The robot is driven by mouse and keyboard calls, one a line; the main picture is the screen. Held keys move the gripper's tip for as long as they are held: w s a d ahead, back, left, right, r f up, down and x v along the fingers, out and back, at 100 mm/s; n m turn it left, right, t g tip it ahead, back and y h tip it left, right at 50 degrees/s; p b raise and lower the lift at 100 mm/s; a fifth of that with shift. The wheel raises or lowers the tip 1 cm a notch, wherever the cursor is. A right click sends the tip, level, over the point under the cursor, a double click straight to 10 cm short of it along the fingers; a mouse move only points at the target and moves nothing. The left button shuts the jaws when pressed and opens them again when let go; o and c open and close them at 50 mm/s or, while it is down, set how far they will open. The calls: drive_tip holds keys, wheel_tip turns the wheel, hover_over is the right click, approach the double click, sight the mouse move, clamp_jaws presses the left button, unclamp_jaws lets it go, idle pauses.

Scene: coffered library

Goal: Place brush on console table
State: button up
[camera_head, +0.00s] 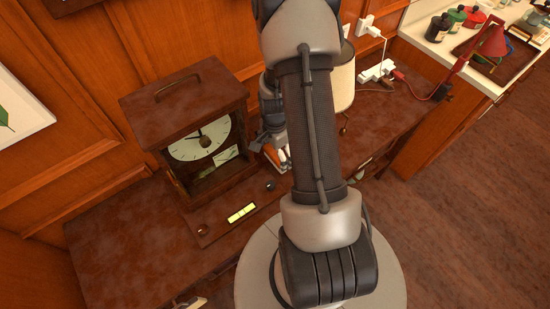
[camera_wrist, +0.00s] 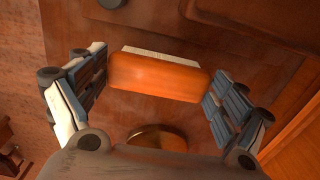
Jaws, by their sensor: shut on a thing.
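The brush has an orange wooden back (camera_wrist: 158,77) and a strip of pale bristles. In the wrist view it lies across the space between my gripper's (camera_wrist: 157,88) two fingers, which are closed on its ends. In the head view my gripper (camera_head: 273,148) is beside the clock, with a bit of the orange brush (camera_head: 270,155) showing; my arm hides the rest. The console table (camera_head: 140,240) is reddish-brown wood and runs along the panelled wall. The brush is over its top; I cannot tell whether it touches.
A wooden mantel clock (camera_head: 195,125) stands left of my gripper. A lamp with a pale shade (camera_head: 343,85) is behind my arm. The table's left part is clear.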

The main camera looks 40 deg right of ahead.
sight(275, 155)
wheel_tip(275, 155, down, 3)
drive_tip(key=shift+r+b, duration=0.1)
drive_tip(key=shift+b, duration=0.2)
drive_tip(key=shift+c, duration=0.4)
drive_tip(key=o, duration=1)
drive_tip(key=shift+r, duration=0.15)
wheel_tip(275, 155, up, 12)
drive_tip(key=p, duration=0.3)
drive_tip(key=shift+p, duration=0.3)
